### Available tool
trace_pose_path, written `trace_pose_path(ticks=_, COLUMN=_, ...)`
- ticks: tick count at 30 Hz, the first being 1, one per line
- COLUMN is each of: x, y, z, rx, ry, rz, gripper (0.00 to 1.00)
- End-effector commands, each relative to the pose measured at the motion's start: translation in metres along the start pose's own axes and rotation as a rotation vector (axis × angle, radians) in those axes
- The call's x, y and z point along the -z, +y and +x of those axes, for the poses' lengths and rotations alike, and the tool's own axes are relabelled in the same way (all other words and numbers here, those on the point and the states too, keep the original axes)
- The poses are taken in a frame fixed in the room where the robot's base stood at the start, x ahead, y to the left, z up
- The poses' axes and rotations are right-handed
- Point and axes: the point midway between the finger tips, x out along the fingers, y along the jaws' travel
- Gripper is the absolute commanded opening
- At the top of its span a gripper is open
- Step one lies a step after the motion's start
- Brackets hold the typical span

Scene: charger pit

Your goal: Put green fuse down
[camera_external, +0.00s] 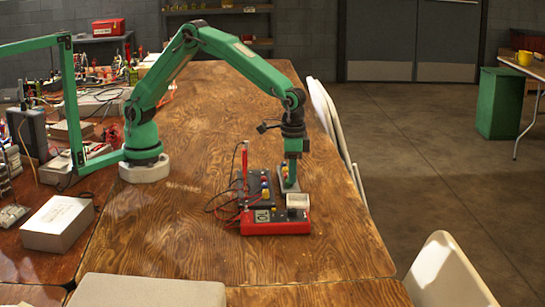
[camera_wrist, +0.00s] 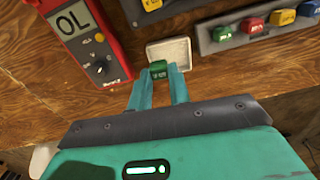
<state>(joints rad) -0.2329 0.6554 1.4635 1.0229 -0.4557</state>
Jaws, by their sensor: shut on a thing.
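My gripper (camera_wrist: 160,72) is shut on the green fuse (camera_wrist: 158,69), which shows between the fingertips in the wrist view. The fuse is right by the near edge of a small pale square block (camera_wrist: 170,50); I cannot tell whether they touch. In the external view my gripper (camera_external: 291,183) points down over the table's right side, behind the pale block (camera_external: 297,201). The green fuse cannot be made out there.
A red multimeter (camera_wrist: 85,38) reading "OL" lies left of the block; it also shows in the external view (camera_external: 272,227). A black unit with a yellow fuse (camera_wrist: 151,4) sits beyond. Wires and a red probe (camera_external: 245,165) stand nearby. The wooden table (camera_external: 200,240) is clear in front.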

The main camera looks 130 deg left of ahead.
Motion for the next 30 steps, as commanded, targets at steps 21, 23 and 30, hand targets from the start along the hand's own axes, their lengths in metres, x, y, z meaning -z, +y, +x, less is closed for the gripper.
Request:
trace_pose_path(ticks=21, x=0.020, y=-0.015, z=0.036, rx=0.001, ry=-0.002, rz=0.000, gripper=0.00)
trace_pose_path(ticks=23, x=0.020, y=-0.015, z=0.044, rx=0.001, ry=-0.002, rz=0.000, gripper=0.00)
trace_pose_path(ticks=30, x=0.020, y=-0.014, z=0.055, rx=0.000, ry=0.000, rz=0.000, gripper=0.00)
